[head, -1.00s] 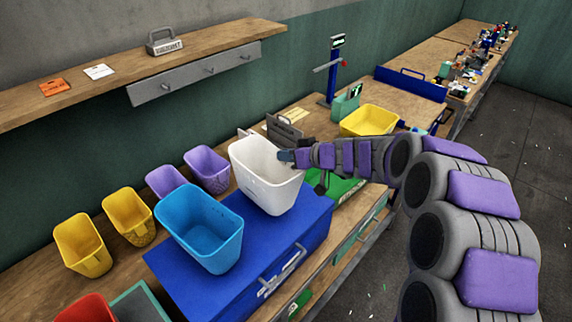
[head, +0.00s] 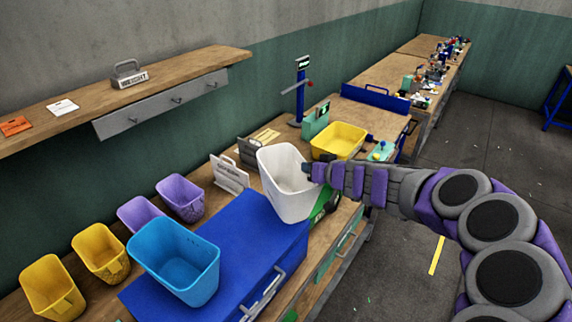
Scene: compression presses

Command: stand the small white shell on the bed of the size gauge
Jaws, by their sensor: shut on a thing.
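The white shell (head: 284,195) is an open, bin-shaped piece, roughly upright at the far right end of the blue box. My gripper (head: 309,172) is shut on its right rim, with the arm coming in from the right. The fingertips are partly hidden at the rim. I cannot tell whether the shell's base touches anything. A blue post with a small display and a sideways arm (head: 300,92) stands farther back and looks like the size gauge. Its bed cannot be made out clearly; the shell is apart from the post.
A blue shell (head: 190,277) stands on the blue box (head: 240,240). Two purple shells (head: 181,198) and two yellow ones (head: 98,252) stand to the left. A yellow bin (head: 339,140) and a teal unit (head: 316,121) lie beyond the white shell. A grey-handled block (head: 128,75) sits on the shelf.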

